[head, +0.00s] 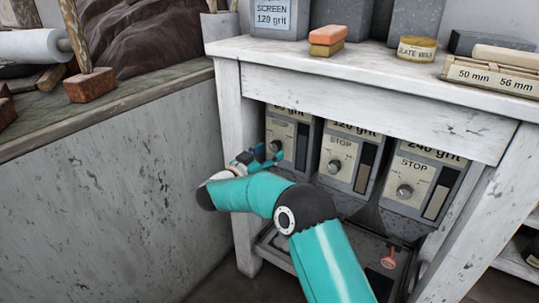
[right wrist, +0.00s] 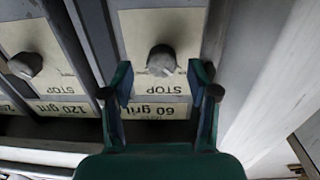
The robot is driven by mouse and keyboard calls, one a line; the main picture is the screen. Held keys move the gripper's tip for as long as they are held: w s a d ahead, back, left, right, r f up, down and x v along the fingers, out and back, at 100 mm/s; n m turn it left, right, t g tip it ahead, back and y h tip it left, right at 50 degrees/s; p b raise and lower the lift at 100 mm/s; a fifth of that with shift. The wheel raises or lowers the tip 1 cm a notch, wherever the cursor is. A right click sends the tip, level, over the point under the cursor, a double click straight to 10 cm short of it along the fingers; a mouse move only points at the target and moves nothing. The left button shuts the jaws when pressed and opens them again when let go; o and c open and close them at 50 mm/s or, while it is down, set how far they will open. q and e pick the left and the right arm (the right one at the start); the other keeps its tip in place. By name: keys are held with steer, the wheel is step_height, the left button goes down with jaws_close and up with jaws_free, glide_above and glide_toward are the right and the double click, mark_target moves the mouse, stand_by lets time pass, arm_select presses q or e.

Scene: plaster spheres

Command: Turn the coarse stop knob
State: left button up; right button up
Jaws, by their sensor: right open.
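The coarse stop knob is a round grey knob (head: 276,146) on the leftmost panel under the bench, the one marked 60 grit. In the right wrist view this knob (right wrist: 161,60) sits under the word STOP, seen upside down. My right gripper (head: 270,155) is open in front of that panel. In the right wrist view its two fingertips (right wrist: 162,84) stand either side of the knob's near edge, with gaps visible. I cannot tell how deep they reach. My left gripper is not in view.
Similar knobs sit on the 120 grit panel (head: 340,160) and the 240 grit panel (head: 418,185) to the right. The bench's white left leg (head: 238,170) stands close to my right gripper. A red tag (head: 388,258) shows below the panels.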

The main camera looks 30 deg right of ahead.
steer(key=shift+x, duration=1.05)
